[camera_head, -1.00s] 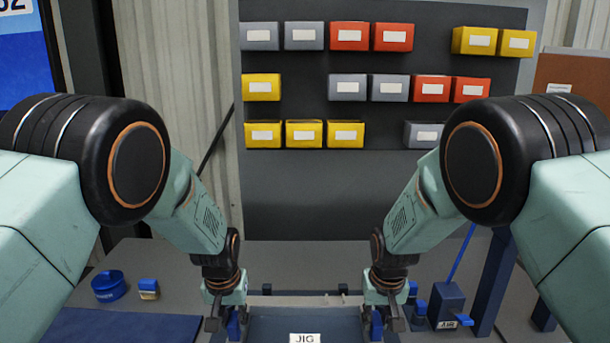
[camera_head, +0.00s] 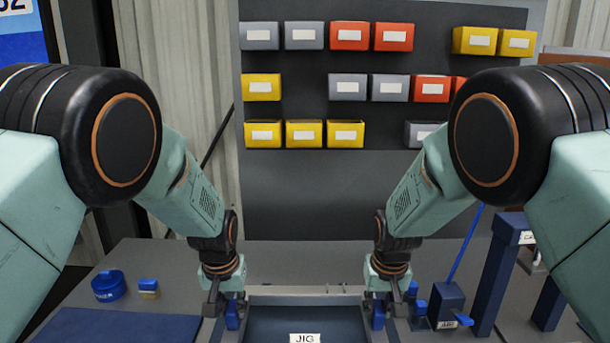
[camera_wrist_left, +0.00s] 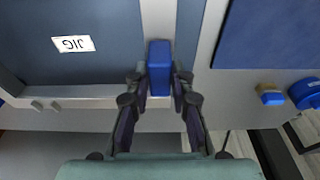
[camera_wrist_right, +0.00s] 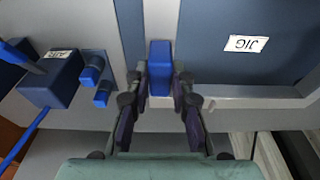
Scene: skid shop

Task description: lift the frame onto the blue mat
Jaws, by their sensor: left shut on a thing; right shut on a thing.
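The light grey frame (camera_head: 290,301) is around the dark blue jig plate with its white JIG label, at the bottom centre of the head view. It looks raised a little, though the gap below it is hard to judge. My left gripper (camera_head: 226,312) is shut on the frame's left blue handle (camera_wrist_left: 159,68). My right gripper (camera_head: 386,312) is shut on the right blue handle (camera_wrist_right: 160,68). The frame looks about level. The blue mat (camera_head: 110,326) lies flat on the bench to the left, and shows in the left wrist view (camera_wrist_left: 285,32). The frame's near side is out of the head view.
A blue tub (camera_head: 108,287) and a small blue-topped block (camera_head: 148,287) stand behind the mat. A blue labelled block (camera_head: 446,304) and blue posts (camera_head: 497,275) stand right of the frame. Coloured bins (camera_head: 347,87) hang on the back panel.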

